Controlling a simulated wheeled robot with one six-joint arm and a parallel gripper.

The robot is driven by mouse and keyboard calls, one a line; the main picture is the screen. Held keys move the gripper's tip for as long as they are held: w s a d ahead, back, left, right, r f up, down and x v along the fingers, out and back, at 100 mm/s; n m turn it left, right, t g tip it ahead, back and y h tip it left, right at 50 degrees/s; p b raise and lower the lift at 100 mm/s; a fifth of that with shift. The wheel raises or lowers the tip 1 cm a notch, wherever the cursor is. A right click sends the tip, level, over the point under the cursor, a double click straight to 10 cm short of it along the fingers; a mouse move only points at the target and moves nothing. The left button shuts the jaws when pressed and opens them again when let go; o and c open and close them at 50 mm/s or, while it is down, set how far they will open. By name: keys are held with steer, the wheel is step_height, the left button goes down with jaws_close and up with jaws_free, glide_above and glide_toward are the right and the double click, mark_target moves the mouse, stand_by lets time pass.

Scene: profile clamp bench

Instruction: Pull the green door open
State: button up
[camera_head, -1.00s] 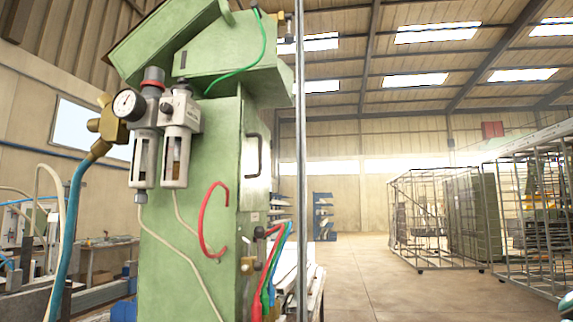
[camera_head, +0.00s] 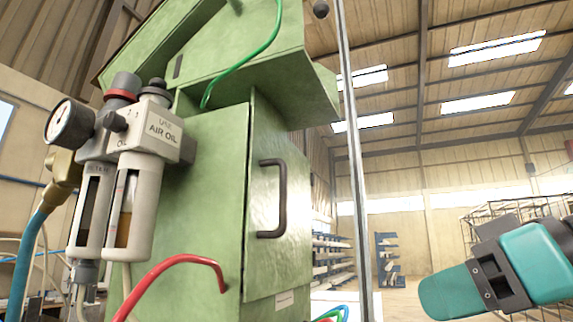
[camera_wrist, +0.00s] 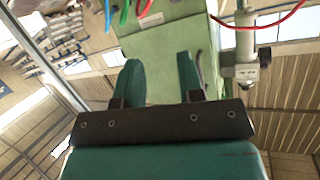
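The green door (camera_head: 292,235) is on the narrow right-hand face of a green cabinet in the head view. It looks closed. Its dark bar handle (camera_head: 280,200) stands upright on the door, with nothing touching it. My gripper (camera_head: 430,292) shows teal and dark at the lower right of the head view, apart from and right of the handle. In the wrist view my gripper (camera_wrist: 158,72) has two teal fingers apart, with nothing seen held between them.
An air regulator with a gauge (camera_head: 130,140) sticks out from the cabinet's left face. A red hose (camera_head: 175,262) and a green hose (camera_head: 262,50) hang on it. A thin upright post (camera_head: 353,150) stands just right of the door. Wire cages (camera_head: 515,210) are farther right.

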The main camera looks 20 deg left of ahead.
step_height(320, 180, up, 13)
steer(key=s+a+n+y+p, duration=0.1)
steer(key=s+n+y, duration=0.1)
steer(key=n+y, duration=0.15)
steer(key=p, duration=0.7)
glide_above(283, 223)
steer(key=shift+w+a+r+g+y, duration=0.15)
steer(key=shift+w+g+y, duration=0.15)
steer(key=shift+y, duration=0.15)
jaws_close()
